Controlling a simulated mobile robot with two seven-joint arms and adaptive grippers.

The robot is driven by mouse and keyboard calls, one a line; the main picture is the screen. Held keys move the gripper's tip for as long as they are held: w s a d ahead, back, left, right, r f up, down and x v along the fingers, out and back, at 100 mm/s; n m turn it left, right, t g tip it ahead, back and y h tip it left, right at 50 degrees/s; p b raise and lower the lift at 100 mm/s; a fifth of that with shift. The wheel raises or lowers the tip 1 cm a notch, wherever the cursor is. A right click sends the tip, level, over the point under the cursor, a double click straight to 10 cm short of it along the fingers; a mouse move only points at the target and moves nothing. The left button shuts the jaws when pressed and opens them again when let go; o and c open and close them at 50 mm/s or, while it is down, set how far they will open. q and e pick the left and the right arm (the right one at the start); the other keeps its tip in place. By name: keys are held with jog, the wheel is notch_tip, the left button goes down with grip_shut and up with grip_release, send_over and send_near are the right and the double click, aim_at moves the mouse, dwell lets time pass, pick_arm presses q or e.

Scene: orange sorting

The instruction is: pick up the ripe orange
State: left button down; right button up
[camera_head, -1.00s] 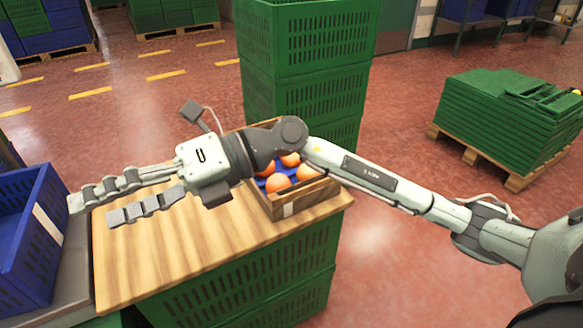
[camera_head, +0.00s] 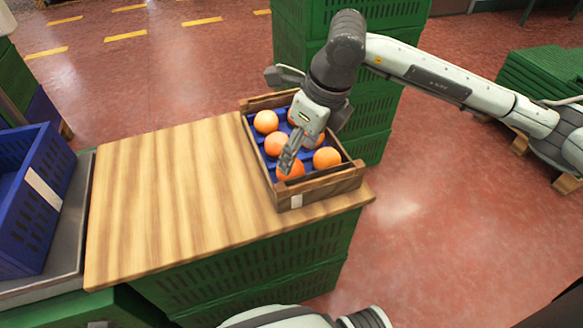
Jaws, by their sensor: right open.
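Several oranges sit in a wooden crate (camera_head: 335,181) with a blue liner, at the right end of the wooden tabletop. One orange (camera_head: 266,122) is at the back left, another orange (camera_head: 277,144) is at the middle left, a deeper-coloured orange (camera_head: 291,171) is at the front left and a paler orange (camera_head: 327,158) is at the front right. Others are partly hidden behind my right gripper (camera_head: 288,160). It points down over the crate, open and empty, its fingertips close to the front-left orange. Whether they touch it I cannot tell. My left gripper is not in view.
The wooden tabletop (camera_head: 170,200) left of the crate is clear. A blue bin (camera_head: 35,205) stands on a grey surface at the far left. Green crates (camera_head: 365,120) are stacked behind the wooden crate, and more green crates lie on a pallet at the right.

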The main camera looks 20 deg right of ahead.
jog(key=x, duration=0.3)
jog(key=shift+w+a+f, duration=0.15)
jog(key=shift+a+f, duration=0.1)
jog(key=shift+f, duration=0.1)
jog(key=shift+w+f, duration=0.1)
jog(key=shift+f, duration=0.15)
jog(key=shift+c, duration=0.3)
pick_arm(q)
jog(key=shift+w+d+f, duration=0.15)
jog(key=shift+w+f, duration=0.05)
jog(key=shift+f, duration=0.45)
pick_arm(e)
jog(key=c, duration=0.9)
